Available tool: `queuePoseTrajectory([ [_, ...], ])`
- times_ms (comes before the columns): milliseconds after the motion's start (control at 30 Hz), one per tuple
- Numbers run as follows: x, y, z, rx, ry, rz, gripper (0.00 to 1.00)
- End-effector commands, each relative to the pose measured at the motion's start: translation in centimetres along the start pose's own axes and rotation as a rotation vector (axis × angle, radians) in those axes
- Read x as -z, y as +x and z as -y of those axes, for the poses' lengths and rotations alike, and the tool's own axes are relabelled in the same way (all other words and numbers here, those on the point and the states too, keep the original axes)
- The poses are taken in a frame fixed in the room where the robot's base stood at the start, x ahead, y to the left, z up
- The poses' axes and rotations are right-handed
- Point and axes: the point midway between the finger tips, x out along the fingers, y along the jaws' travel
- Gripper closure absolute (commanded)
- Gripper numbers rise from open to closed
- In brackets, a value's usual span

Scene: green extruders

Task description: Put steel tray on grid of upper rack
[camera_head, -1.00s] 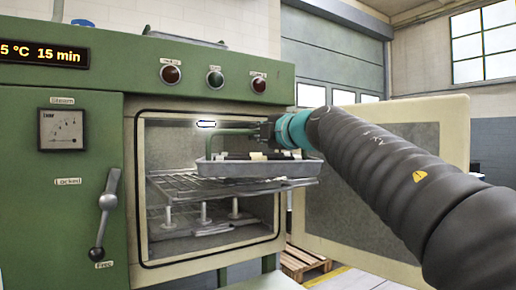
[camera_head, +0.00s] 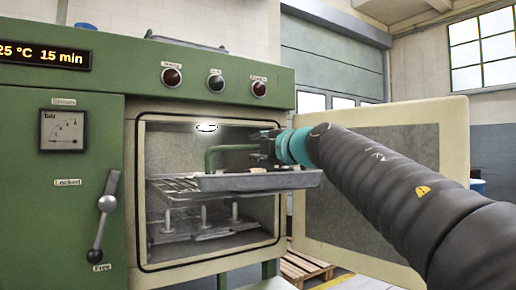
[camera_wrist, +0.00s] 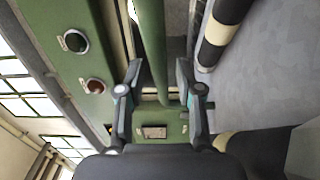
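The steel tray (camera_head: 290,181), shallow and grey, lies level inside the open green oven, low against the upper wire rack (camera_head: 174,188). It appears to rest on that rack, but the contact is hidden. It holds pale pieces (camera_head: 256,170). A green handle bar (camera_head: 230,148) rises over it. My gripper (camera_head: 270,150) is at the right part of this handle, above the tray. In the wrist view, my fingers (camera_wrist: 158,70) stand on either side of the green bar (camera_wrist: 151,35) and look apart from it, with a gap visible on the right.
The oven door (camera_head: 385,180) stands open to the right, behind my arm. A lower shelf (camera_head: 205,230) with short posts lies under the rack. A lever (camera_head: 104,215) is on the left panel. A wooden pallet (camera_head: 305,263) is on the floor behind.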

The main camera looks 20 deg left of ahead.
Motion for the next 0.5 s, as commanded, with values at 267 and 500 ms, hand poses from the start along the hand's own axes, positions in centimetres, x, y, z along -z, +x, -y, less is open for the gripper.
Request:
queuePoseTrajectory([
  [267, 0.0, -2.5, -0.2, -0.001, -0.001, 0.001, 0.64],
  [500, -0.1, -7.2, -0.2, -0.001, 0.0, 0.003, 0.64],
])
